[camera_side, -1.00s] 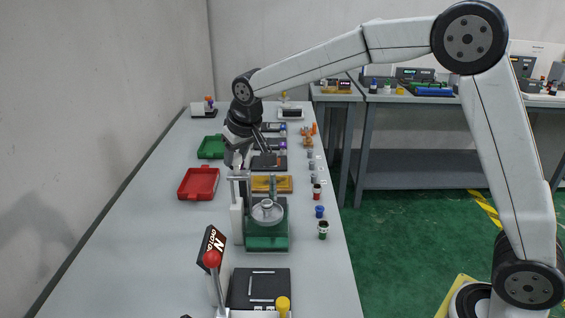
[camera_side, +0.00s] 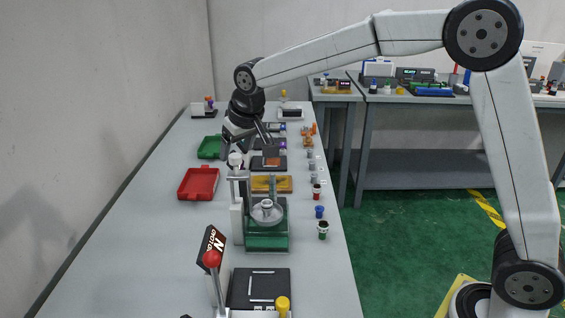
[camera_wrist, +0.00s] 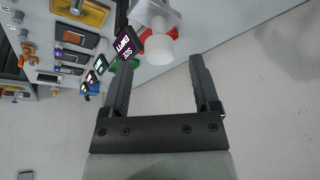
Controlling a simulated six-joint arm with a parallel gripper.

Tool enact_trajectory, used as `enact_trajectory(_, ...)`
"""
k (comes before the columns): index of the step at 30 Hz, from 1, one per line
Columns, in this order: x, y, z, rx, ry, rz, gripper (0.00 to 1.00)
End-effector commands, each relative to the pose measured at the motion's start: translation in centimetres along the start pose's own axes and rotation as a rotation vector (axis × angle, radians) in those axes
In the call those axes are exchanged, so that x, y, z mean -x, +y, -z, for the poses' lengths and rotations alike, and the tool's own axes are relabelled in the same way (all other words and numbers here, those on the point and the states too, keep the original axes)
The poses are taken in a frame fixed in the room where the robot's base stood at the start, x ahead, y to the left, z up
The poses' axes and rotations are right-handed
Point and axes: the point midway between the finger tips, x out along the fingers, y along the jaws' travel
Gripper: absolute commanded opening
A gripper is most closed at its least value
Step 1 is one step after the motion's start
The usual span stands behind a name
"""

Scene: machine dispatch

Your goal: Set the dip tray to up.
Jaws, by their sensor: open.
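A green-based fixture (camera_side: 267,242) stands mid-table in the side view, with a round metal dish (camera_side: 267,213) over its base and a pale upright post (camera_side: 237,222) at its left. A white round-topped knob (camera_side: 235,159) shows above the post. I cannot tell for sure which part is the dip tray. In the wrist view a white knob (camera_wrist: 160,49) appears between and beyond the fingertips. My gripper (camera_side: 266,134) is open and empty, above the table behind the fixture; its two fingers also show in the wrist view (camera_wrist: 160,64). I see no contact with the knob.
A red tray (camera_side: 198,183) and a green tray (camera_side: 210,147) lie to the left. A yellow block (camera_side: 271,184) and a black plate (camera_side: 268,164) sit behind the fixture. Bottles (camera_side: 320,212) line the right edge. A red-knobbed lever (camera_side: 212,259) stands in front.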

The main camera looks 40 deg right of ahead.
Motion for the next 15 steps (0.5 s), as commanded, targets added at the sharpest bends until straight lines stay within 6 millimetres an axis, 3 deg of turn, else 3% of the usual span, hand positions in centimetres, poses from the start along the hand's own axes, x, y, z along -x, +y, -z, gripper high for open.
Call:
enact_trajectory(9, 4.2, 0.0, 0.1, 0.0, 0.004, 0.001, 0.79)
enact_trajectory(15, 5.8, -0.1, 0.0, 0.0, 0.002, 0.001, 0.79)
